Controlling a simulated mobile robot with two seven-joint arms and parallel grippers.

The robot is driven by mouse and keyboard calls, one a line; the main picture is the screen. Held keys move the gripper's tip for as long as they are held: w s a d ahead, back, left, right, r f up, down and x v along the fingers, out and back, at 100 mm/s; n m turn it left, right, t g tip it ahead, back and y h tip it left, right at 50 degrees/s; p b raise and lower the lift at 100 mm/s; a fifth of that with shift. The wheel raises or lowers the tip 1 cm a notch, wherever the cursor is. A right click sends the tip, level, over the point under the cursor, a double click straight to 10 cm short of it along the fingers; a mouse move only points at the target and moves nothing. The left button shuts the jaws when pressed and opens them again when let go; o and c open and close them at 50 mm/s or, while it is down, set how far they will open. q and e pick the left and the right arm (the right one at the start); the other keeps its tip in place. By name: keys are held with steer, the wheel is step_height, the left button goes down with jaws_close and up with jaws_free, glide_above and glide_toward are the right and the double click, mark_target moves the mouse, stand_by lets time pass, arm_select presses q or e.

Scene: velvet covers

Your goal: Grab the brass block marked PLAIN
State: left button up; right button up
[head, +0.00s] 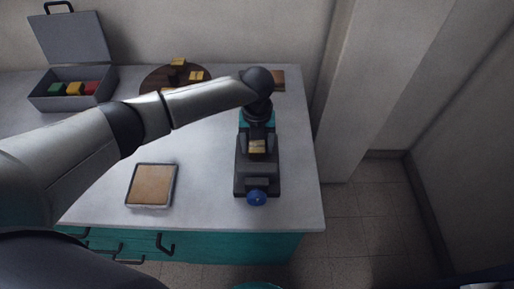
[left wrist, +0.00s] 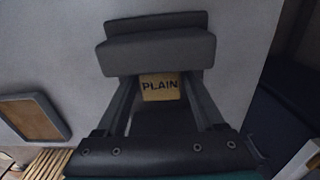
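A small brass block (left wrist: 160,87) marked PLAIN shows in the left wrist view, its word upright and readable. In the head view the brass block (head: 257,147) sits at a dark stand with a blue ball (head: 257,198) at its front. My left gripper (head: 257,136) points down over it. In the left wrist view the fingers of my left gripper (left wrist: 161,92) are spread along the block's left and right sides. The fingertips are partly hidden, so contact with the block cannot be told. My right gripper is not in view.
A framed tan tray (head: 130,190) lies left of the stand. A round dark board (head: 150,82) with several brass pieces is at the back. An open grey case (head: 52,104) with coloured blocks stands at back left. The white counter (head: 205,160) ends close to the stand's right.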

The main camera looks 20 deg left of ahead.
arm_select(q)
jaws_close()
stand_by(0.3)
steer(key=shift+w+r, duration=0.1)
